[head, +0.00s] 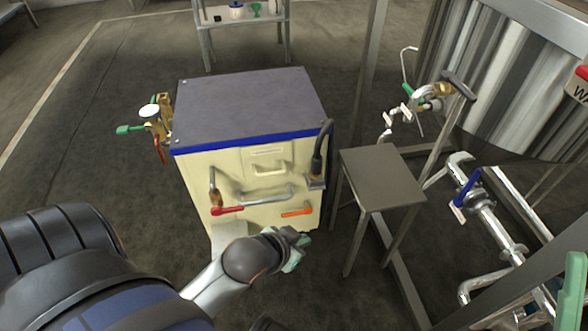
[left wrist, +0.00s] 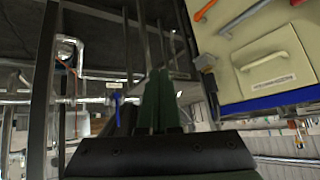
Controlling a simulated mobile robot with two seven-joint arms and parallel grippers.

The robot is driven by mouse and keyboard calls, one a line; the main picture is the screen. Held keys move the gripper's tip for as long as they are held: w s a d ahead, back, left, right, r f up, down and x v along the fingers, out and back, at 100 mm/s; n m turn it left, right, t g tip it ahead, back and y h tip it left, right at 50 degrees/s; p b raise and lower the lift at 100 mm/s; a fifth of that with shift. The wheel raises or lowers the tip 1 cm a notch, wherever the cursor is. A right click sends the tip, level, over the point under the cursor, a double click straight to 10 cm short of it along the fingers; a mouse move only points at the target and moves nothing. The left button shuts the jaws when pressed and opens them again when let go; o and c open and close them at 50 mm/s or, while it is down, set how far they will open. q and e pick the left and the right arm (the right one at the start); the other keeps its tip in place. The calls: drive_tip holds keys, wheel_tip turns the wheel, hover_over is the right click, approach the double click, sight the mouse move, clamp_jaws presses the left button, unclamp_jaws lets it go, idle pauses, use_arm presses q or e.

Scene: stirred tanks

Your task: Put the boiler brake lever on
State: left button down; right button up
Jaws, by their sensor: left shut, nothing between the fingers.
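The cream boiler cabinet (head: 250,180) with a dark top stands in the middle of the head view. Its front carries a red lever (head: 227,210), an orange lever (head: 297,212) and a grey bar handle (head: 264,195). A black-gripped upright lever (head: 319,150) stands at its right front corner. No label tells me which is the brake lever. My left gripper (head: 296,252) is shut and empty, low in front of the cabinet and below the orange lever. Its green fingers (left wrist: 158,100) are together in the left wrist view, where the orange lever (left wrist: 205,10) shows at the top.
A small grey table (head: 380,178) stands close to the cabinet's right. Pipes with a blue-handled valve (head: 467,187) and a large metal tank (head: 510,80) fill the right side. Brass fittings (head: 155,120) stick out at the cabinet's left. Floor at the left is clear.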

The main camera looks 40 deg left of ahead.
use_arm(q)
drive_tip(key=w+a+f+n+g+y+p, duration=0.15)
drive_tip(key=a+f+n+g, duration=0.35)
drive_tip(key=f, duration=0.5)
drive_tip(key=w+a+f+n+t+y, duration=0.1)
drive_tip(key=w+a+f+n+y, duration=0.2)
drive_tip(key=w, duration=0.9)
drive_tip(key=a+f+n, duration=0.3)
drive_tip(key=a, duration=0.2)
drive_tip(key=shift+w+f, duration=0.4)
use_arm(e)
drive_tip(key=shift+r, duration=0.95)
use_arm(q)
drive_tip(key=shift+a+f+y+b, duration=0.1)
drive_tip(key=shift+f+y+b, duration=0.05)
drive_tip(key=shift+y+b, duration=0.15)
use_arm(e)
drive_tip(key=shift+f, duration=0.1)
